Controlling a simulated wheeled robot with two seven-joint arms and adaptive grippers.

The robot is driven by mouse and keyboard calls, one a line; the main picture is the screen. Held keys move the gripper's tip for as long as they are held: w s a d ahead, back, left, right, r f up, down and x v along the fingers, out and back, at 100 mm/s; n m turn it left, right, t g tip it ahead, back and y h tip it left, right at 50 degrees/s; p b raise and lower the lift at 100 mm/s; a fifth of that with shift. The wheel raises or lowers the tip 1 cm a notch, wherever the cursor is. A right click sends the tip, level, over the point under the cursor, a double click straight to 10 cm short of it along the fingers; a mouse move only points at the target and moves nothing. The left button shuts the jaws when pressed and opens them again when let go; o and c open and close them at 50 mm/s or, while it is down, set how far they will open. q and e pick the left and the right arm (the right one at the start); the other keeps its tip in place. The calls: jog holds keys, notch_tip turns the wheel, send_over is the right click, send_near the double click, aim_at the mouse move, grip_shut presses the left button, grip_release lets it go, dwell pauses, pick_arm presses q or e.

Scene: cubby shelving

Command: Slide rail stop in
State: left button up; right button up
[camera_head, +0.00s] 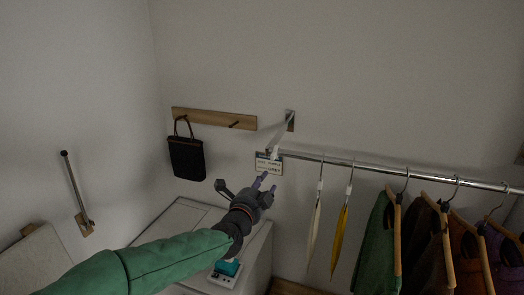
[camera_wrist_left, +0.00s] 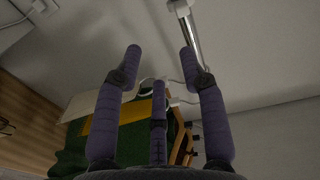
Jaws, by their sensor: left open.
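My right gripper is out of view.
A dark bag (camera_head: 186,157) hangs on a wooden peg board (camera_head: 213,118). A white cabinet (camera_head: 176,222) stands below with a teal-topped box (camera_head: 226,272).

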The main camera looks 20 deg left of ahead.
aim_at(272, 158)
pick_arm(q)
jog(key=shift+t, duration=0.3)
jog(key=w+r, duration=0.1)
jog(key=w, duration=0.2)
jog(key=w+r+p, duration=0.1)
jog(key=w, duration=0.3)
jog(key=w+r, duration=0.1)
jog(key=w, duration=0.2)
jog(key=shift+w+a+r, duration=0.1)
jog(key=shift+w+a, duration=0.1)
jog(key=shift+a, duration=0.1)
grip_shut()
